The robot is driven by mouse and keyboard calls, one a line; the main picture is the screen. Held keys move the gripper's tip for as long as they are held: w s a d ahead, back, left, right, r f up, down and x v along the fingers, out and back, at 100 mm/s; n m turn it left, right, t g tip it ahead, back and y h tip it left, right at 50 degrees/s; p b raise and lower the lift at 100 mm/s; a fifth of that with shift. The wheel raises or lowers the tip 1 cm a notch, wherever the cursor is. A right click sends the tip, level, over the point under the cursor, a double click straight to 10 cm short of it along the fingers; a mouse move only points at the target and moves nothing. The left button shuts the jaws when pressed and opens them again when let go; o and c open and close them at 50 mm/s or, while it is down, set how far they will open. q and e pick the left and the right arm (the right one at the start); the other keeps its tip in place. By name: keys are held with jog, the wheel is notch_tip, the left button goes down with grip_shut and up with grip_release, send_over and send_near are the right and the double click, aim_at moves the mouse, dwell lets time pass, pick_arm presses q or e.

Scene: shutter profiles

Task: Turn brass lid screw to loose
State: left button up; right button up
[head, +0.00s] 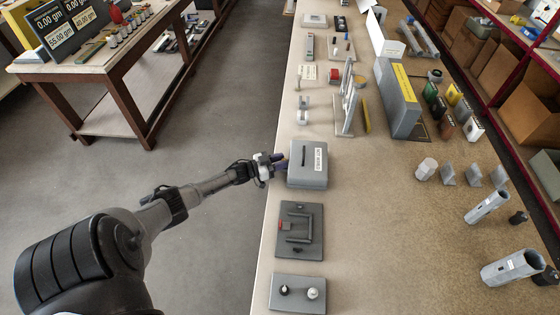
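A grey box (306,178) with a dark slot in its lid and a white label stands near the left edge of the long bench. My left gripper (279,163) is at the left side of this box, its fingertips close to or touching it. A tiny brass-coloured spot shows beside the fingertips; I cannot tell if it is the brass lid screw, and the fingers hide most of that spot. The gripper is too small in view to tell if it is open or shut. My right gripper is not in view.
A grey plate with a U-shaped handle (299,231) and a plate with two knobs (297,292) lie nearer on the bench (390,260). A tall grey block with a yellow label (398,97) stands farther back. Bare bench lies right of the box.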

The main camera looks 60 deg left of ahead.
pick_arm(q)
jog(key=shift+o, duration=1.3)
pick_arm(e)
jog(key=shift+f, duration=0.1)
